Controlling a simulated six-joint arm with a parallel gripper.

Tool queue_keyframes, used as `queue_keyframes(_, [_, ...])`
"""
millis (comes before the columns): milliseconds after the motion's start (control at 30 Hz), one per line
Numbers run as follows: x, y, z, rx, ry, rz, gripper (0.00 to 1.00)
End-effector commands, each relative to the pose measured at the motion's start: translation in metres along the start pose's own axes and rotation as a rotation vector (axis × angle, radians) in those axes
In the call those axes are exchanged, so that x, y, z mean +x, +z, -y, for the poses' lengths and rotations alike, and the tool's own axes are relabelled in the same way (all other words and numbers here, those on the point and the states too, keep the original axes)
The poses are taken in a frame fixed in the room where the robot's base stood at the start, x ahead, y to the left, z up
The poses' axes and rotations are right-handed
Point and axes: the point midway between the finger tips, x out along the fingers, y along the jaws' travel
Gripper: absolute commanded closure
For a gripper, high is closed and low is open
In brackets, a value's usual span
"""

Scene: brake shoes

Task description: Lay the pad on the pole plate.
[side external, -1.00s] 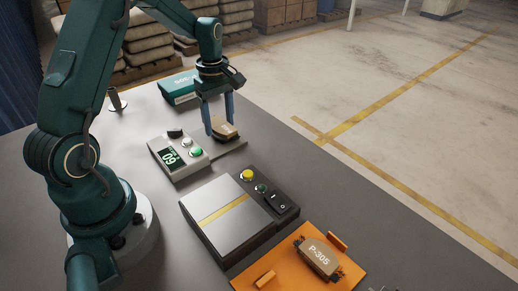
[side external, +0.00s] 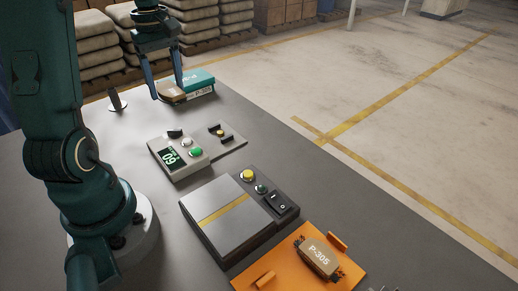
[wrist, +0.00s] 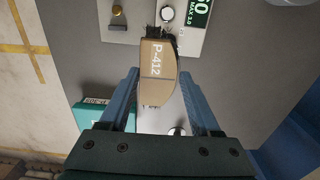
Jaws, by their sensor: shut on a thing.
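My gripper (side external: 168,93) is shut on a tan pad (side external: 172,92), held up in the air at the back left of the table, in front of the teal box in the side view. In the wrist view the pad (wrist: 157,75) reads P-412 and lies between the two blue fingers, its dark edges showing at both ends. The pole plate (side external: 215,228) appears to be the flat grey metal top with a yellow stripe, mid-table in the side view. Nothing lies on it, and my gripper is well away from it.
A grey gauge unit (side external: 166,170) with a green display and small bracketed plate (side external: 238,139) stands between. A black switch panel (side external: 268,199) adjoins the pole plate. An orange tray (side external: 250,272) holds another pad, P-305 (side external: 318,257). A teal box (side external: 199,78) and small dark post (side external: 116,100) stand behind.

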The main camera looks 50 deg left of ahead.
Motion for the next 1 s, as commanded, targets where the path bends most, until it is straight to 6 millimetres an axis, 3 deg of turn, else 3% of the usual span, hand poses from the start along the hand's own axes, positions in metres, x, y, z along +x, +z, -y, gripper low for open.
queue_keyframes(233, [-0.003, -0.005, 0.008, -0.157, 0.000, 0.000, 1.00])
queue_keyframes(367, [0.002, 0.010, 0.006, -0.306, -0.008, 0.007, 1.00])
queue_keyframes(700, [0.009, 0.115, -0.015, -0.426, -0.021, 0.006, 1.00])
queue_keyframes(1000, [0.012, 0.206, 0.002, -0.339, -0.021, -0.001, 1.00])
